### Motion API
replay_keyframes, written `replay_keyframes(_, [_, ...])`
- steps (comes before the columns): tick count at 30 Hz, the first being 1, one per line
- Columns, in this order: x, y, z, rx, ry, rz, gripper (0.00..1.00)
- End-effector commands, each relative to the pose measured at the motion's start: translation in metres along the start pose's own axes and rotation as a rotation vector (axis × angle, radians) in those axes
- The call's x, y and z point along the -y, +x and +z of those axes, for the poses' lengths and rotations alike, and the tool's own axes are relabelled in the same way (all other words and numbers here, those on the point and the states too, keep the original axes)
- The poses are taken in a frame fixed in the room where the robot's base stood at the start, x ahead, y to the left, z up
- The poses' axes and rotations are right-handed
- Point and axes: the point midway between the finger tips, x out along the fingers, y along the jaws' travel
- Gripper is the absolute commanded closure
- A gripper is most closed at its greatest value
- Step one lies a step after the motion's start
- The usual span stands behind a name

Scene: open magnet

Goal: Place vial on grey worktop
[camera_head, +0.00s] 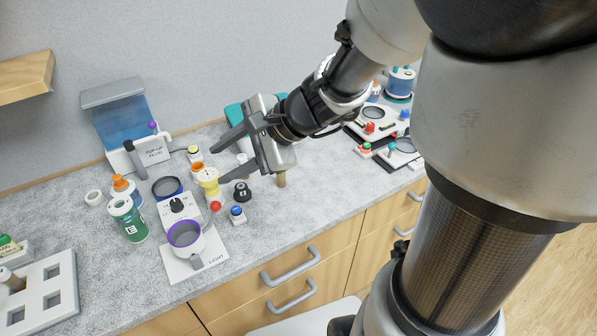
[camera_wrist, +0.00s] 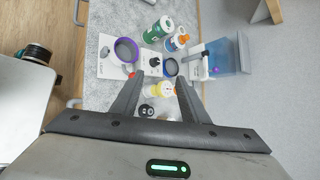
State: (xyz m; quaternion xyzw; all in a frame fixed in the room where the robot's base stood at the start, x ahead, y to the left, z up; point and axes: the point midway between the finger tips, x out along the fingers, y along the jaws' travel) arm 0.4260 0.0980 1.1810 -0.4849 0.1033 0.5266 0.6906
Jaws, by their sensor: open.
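My gripper (camera_head: 218,163) is open and empty, with its fingers pointing left above the grey worktop (camera_head: 300,215). In the wrist view the fingertips (camera_wrist: 159,82) are apart, with a yellow-and-white item (camera_wrist: 161,89) showing between them. That yellow item (camera_head: 208,180) stands on the worktop below and beside the fingers. A black-capped item (camera_head: 242,192) and a small blue-topped item (camera_head: 237,214) stand nearby. At the far left a pale cylindrical piece (camera_head: 12,281) sits in a white rack (camera_head: 62,297). I cannot tell for certain which small item is the vial.
A white light stand with a purple-rimmed cup (camera_head: 186,236), a green bottle (camera_head: 128,219) and an orange-capped bottle (camera_head: 125,190) crowd the left. A blue top-up tank (camera_head: 125,122) stands behind. Panels with red buttons (camera_head: 372,125) lie right. The front middle worktop is clear.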

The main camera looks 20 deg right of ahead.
Motion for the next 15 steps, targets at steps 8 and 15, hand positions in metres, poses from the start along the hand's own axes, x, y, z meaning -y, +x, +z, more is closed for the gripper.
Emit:
replay_keyframes(8, [-0.079,-0.099,0.04,-0.222,-1.002,0.362,0.59])
replay_keyframes(15, [-0.093,-0.161,0.02,-0.428,-1.407,0.565,0.59])
